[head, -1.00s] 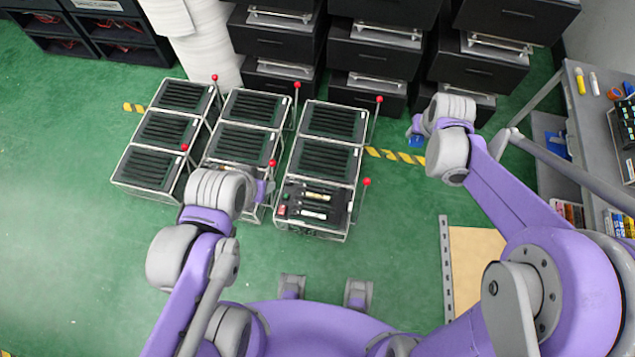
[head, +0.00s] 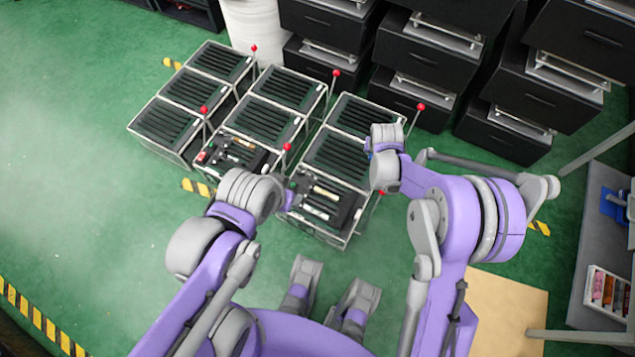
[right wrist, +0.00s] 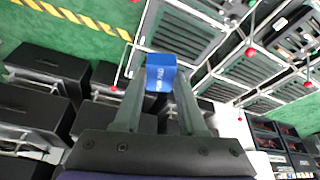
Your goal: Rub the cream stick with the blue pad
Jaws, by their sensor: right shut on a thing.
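The blue pad (right wrist: 160,72) is between the fingertips of my right gripper (right wrist: 159,84) in the right wrist view; a small blue edge of it also shows in the head view (head: 368,146). My right gripper is shut on it, above the right-hand row of fixtures. A cream stick (head: 326,193) lies in the front right fixture, with a whiter stick (head: 316,211) beside it, both below and left of the right gripper. My left gripper (head: 287,198) is beside that fixture's left edge; its fingers are too hidden to read.
Clear-framed fixtures with black slatted panels (head: 285,87) and red-knobbed levers (head: 421,106) stand in three rows. Black drawer cabinets (head: 430,62) stand behind. A grey shelf (head: 600,240) is at the right. Green floor (head: 80,200) is free at the left.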

